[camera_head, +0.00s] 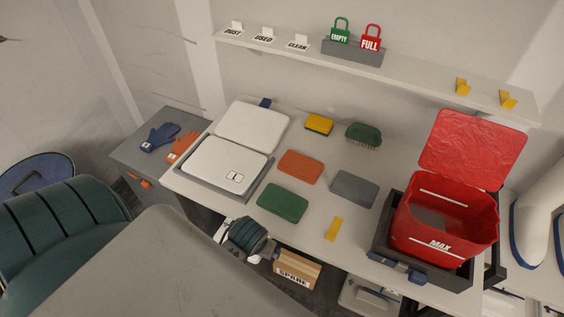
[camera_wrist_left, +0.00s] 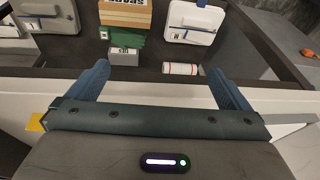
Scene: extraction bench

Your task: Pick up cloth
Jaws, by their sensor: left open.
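No single cloth is marked out. Three flat, rounded, folded-looking pieces that may be cloths lie on the white bench: an orange cloth (camera_head: 300,167), a green cloth (camera_head: 283,203) and a grey cloth (camera_head: 353,188). They lie apart from each other. My left gripper (camera_wrist_left: 158,70) shows in the left wrist view with its two blue fingers wide apart and nothing between them. It is near the bench's front edge, and none of the cloths shows in that view. In the head view its fingers cannot be made out. My right gripper is not in view.
A yellow sponge (camera_head: 319,125) and green brush (camera_head: 363,134) lie behind the cloths. A white case (camera_head: 228,164) stands left. A red open-lidded bin (camera_head: 445,220) stands right. A yellow tag (camera_head: 333,228) lies near the front edge. A SPARE box (camera_head: 297,270) is below the bench.

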